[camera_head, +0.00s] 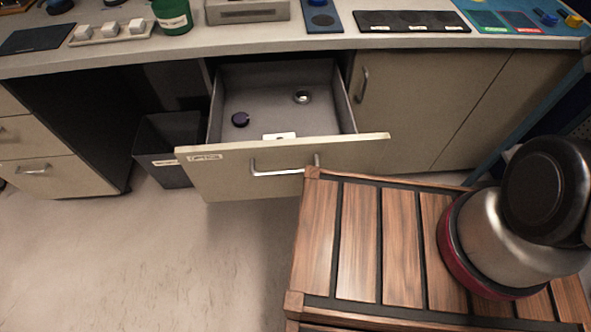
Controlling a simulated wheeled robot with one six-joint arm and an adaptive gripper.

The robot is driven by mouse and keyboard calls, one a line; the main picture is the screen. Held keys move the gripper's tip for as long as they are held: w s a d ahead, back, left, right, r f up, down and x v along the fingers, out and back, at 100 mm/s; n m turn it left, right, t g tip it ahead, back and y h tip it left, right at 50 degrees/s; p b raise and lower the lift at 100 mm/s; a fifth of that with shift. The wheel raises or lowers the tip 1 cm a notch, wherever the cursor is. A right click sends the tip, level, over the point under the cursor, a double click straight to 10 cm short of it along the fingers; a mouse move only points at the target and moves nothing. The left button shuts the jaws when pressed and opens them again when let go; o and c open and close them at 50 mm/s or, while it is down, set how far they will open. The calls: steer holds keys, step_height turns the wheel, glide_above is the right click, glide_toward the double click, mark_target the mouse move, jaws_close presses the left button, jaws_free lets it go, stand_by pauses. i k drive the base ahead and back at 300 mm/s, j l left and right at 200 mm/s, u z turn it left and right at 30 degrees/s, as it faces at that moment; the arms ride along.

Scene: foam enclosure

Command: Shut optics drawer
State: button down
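The optics drawer (282,167) is pulled out from under the bench, left of the cabinet door. Its beige front has a small label (204,157) at the upper left and a silver bar handle (282,170). My wooden-slatted base hides a little of the lower right of the front. Inside lie a dark purple round piece (240,119), a small ring-like piece (302,97) and a white card (279,136) near the front. My gripper is out of view; only the lower part of my arm shows at the right.
A grey bin (168,150) stands on the floor just left of the drawer. The closed cabinet door (405,110) is to its right. The bench top (300,42) above carries a green cup (172,15), dark mats and small parts. The floor at the lower left (150,260) is clear.

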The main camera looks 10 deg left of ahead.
mark_target(234, 164)
steer(key=k+j+u, duration=0.45)
steer(key=k+j, duration=0.45)
steer(key=k, duration=0.1)
